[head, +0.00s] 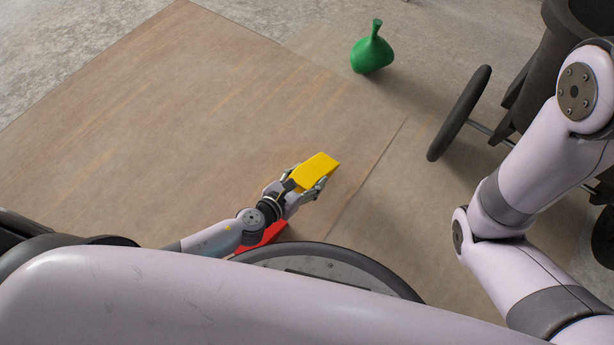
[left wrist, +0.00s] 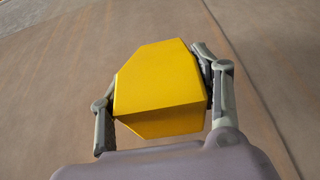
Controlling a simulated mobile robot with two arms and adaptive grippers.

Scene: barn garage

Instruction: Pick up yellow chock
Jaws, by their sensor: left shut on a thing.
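The yellow chock (head: 317,170) is a wedge-shaped block near the middle of the head view. My left gripper (head: 307,184) reaches it from the lower left, with one finger on each side of it. In the left wrist view the chock (left wrist: 160,85) fills the space between the fingers of the gripper (left wrist: 160,95), which is shut on it. The floor shows around the chock; I cannot tell how far above the floor it is. My right arm is at the right of the head view, but its gripper is out of view.
A red object (head: 268,233) lies partly hidden under my left forearm. A green, bottle-necked object (head: 372,50) stands on the floor farther back. A dark wheeled bin (head: 530,70) is at the right. The brown board floor (head: 170,120) to the left is clear.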

